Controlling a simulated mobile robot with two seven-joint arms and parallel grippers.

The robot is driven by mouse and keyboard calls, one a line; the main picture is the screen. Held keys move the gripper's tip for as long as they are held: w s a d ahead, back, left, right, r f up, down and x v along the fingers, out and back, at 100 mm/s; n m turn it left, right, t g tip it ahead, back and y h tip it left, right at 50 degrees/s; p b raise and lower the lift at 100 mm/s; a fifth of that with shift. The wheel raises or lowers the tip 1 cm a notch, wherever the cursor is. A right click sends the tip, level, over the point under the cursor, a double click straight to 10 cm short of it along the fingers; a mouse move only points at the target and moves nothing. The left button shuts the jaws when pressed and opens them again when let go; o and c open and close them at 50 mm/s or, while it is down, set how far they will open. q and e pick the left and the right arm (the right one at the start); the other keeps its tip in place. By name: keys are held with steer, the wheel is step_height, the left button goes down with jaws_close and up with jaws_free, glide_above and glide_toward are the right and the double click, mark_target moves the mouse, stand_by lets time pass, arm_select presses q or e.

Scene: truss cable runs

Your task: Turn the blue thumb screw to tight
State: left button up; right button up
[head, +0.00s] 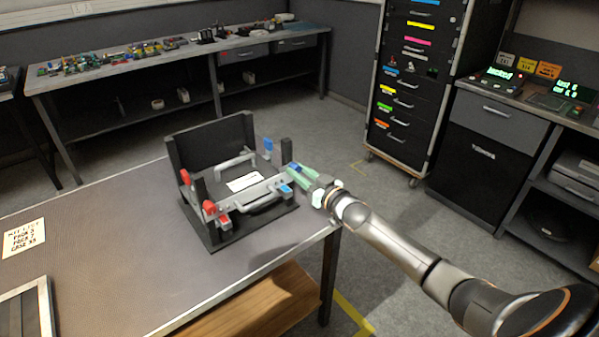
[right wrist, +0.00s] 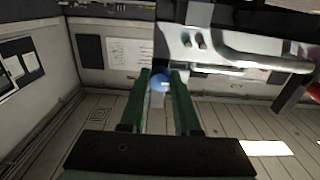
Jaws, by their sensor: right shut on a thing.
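The blue thumb screw (right wrist: 159,82) shows in the right wrist view as a small round blue head between two green fingers. My right gripper (right wrist: 160,84) is shut on it. In the head view my right gripper (head: 298,171) reaches in from the right to the right end of the black fixture (head: 222,236), with a bit of blue at its fingertips. The fixture stands on the table and carries a grey metal bar (head: 245,195). The fingers hide part of the screw, and its tightness cannot be told. My left gripper is not in view.
Other blue parts (head: 268,146) and red knobs (head: 209,207) sit on the fixture close by. A white label (head: 244,182) lies inside it. The table (head: 120,250) is clear left of the fixture, apart from a note (head: 24,238) and a tray (head: 46,312).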

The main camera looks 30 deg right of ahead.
jaws_close()
steer(key=shift+n, duration=0.5)
steer(key=n, duration=0.7)
steer(key=shift+n, duration=0.3)
steer(key=n, duration=0.4)
steer(key=shift+n+b, duration=0.3)
steer(key=shift+b, duration=0.1)
steer(key=n+b, duration=0.1)
steer(key=n, duration=0.3)
steer(key=shift+n, duration=0.4)
steer(key=o, duration=0.9)
jaws_free()
